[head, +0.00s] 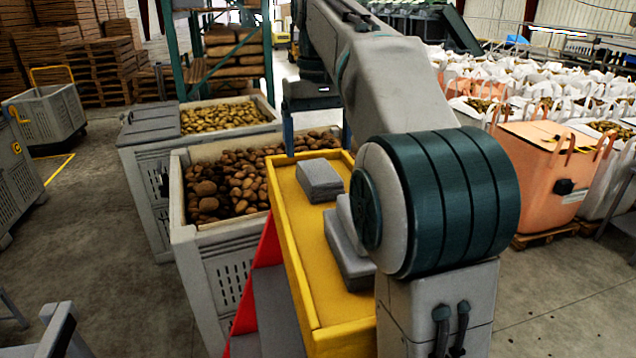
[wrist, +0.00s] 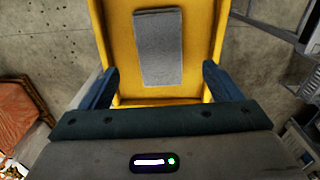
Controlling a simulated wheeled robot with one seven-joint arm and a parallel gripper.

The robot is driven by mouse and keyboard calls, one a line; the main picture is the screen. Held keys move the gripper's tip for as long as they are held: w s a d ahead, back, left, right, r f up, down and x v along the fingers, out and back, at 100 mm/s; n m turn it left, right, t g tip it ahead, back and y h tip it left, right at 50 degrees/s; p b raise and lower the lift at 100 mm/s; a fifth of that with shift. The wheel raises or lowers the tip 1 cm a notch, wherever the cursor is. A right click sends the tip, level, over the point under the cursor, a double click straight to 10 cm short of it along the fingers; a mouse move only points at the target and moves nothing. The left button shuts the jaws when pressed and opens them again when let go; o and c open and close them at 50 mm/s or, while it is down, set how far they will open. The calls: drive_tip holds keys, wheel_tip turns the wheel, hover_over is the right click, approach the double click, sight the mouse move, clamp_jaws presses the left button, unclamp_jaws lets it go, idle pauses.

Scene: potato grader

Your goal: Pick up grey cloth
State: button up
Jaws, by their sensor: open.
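A flat grey folded cloth (head: 320,180) lies in the far part of a yellow tray (head: 310,285). In the wrist view a grey cloth (wrist: 158,47) lies lengthwise on the yellow tray floor, ahead of my fingers. More grey folded pieces (head: 350,262) lie nearer in the tray, partly hidden by my arm. My gripper (wrist: 160,70) is open and empty, with its dark blue fingers wide apart over the tray's end. In the head view it shows at the tray's far end, partly hidden by my arm.
Left of the tray stands a grey crate (head: 212,275) of dark potatoes, with another crate (head: 150,160) of paler potatoes behind it. An orange bulk bag (head: 535,180) and several white bags stand at the right. Open concrete floor lies at the left.

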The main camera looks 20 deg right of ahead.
sight(319, 170)
drive_tip(key=shift+f, duration=3.35)
drive_tip(key=c, duration=1.1)
